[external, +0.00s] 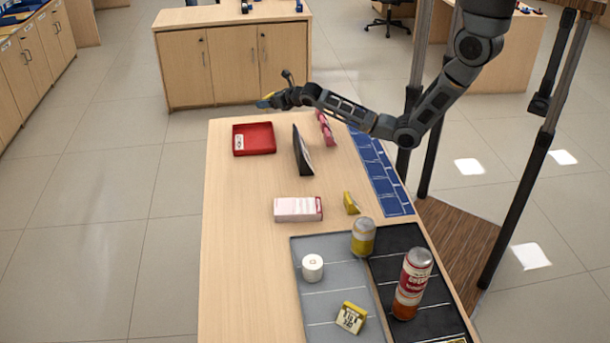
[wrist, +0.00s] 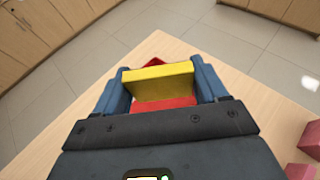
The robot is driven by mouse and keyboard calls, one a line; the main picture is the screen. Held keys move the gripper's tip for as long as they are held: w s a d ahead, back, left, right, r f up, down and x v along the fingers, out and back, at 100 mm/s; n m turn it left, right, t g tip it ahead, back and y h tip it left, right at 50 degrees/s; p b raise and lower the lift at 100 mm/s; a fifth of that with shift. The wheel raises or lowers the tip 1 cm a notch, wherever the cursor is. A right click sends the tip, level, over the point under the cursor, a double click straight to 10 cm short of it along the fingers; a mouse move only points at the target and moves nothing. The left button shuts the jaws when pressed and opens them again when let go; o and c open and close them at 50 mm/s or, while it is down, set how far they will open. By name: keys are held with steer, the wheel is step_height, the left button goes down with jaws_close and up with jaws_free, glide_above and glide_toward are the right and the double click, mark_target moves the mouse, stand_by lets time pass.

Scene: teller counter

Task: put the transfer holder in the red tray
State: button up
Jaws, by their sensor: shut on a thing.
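My gripper (external: 270,99) is raised over the far end of the counter. In the wrist view its two blue fingers (wrist: 160,83) are shut on a flat yellow block-like thing, which I take to be the transfer holder (wrist: 158,80). Only a small yellow part of the transfer holder shows in the external view (external: 265,103). The red tray (external: 253,149) lies on the counter's far left corner, low-walled, with a white label. In the wrist view, red parts of the tray (wrist: 172,61) show behind and below the transfer holder, which hides much of it.
A dark upright stand (external: 301,151) and a pink item (external: 325,128) stand right of the tray. A pink-white box (external: 298,209), a small yellow item (external: 351,203), a can (external: 363,237), a bottle (external: 412,283) and a white roll (external: 313,267) are nearer. The counter's left side is clear.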

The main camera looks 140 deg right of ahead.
steer(key=shift+s+d+m+g, duration=0.15)
steer(key=shift+s+m+g, duration=0.2)
steer(key=shift+s, duration=0.7)
steer(key=shift+w+a+f+b, duration=0.2)
steer(key=shift+w+f+b, duration=0.1)
steer(key=shift+w+f, duration=1.55)
steer(key=shift+w+a+f+b, duration=0.2)
steer(key=shift+w+f+b, duration=0.1)
steer(key=shift+w+f, duration=1.5)
steer(key=shift+w+a+f+b, duration=0.2)
steer(key=shift+w+f+b, duration=0.1)
steer(key=shift+w+f, duration=1.55)
steer(key=shift+f, duration=0.55)
steer(key=o, duration=1.1)
steer(key=shift+c, duration=0.2)
steer(key=shift+r, duration=0.2)
steer(key=p+v, duration=0.1)
steer(key=v, duration=0.6)
steer(key=shift+a+r, duration=0.2)
steer(key=shift+r, duration=0.35)
